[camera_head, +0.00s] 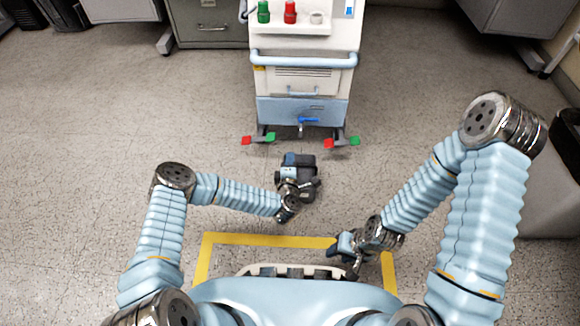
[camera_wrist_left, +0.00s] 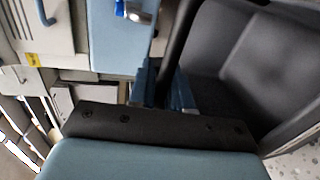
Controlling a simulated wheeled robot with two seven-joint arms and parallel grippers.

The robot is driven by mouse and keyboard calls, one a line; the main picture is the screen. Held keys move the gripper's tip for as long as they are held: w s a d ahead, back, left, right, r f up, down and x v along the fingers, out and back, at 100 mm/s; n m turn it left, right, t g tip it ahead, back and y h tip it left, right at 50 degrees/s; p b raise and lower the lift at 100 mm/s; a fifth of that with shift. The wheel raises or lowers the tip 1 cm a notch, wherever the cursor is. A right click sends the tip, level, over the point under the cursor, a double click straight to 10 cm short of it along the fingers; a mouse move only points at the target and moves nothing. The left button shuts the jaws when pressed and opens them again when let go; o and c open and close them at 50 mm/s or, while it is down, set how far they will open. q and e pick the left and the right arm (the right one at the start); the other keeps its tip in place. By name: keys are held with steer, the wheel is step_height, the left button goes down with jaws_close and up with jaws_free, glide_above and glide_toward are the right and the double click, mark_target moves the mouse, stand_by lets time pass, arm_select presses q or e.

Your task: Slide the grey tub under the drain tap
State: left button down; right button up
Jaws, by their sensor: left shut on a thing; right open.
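The grey tub (camera_head: 311,184) stands on the floor in front of the pump cart, partly hidden by my left gripper in the head view. In the left wrist view the tub (camera_wrist_left: 235,60) fills the right side and looks empty. My left gripper (camera_head: 286,174) is shut on the tub's near-left wall; its fingers (camera_wrist_left: 163,88) show at the rim in the wrist view. The drain tap (camera_head: 303,122), with a blue lever, is low on the cart's front, beyond the tub. It also shows in the wrist view (camera_wrist_left: 136,12). My right gripper (camera_head: 343,256) is open and empty.
The pump cart (camera_head: 303,84) stands on feet with red (camera_head: 329,143) and green (camera_head: 354,141) pedals on both sides. A yellow floor outline (camera_head: 268,240) lies near my base. The floor between tub and cart is clear.

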arm_select(q)
steer(key=w+b, duration=0.1)
steer(key=w, duration=0.6)
steer(key=shift+w+f, duration=0.2)
steer(key=shift+w, duration=0.15)
arm_select(e)
steer(key=shift+f, duration=1.2)
arm_select(q)
steer(key=shift+f, duration=0.35)
steer(key=c, duration=1)
jaws_free()
steer(key=shift+f, duration=0.1)
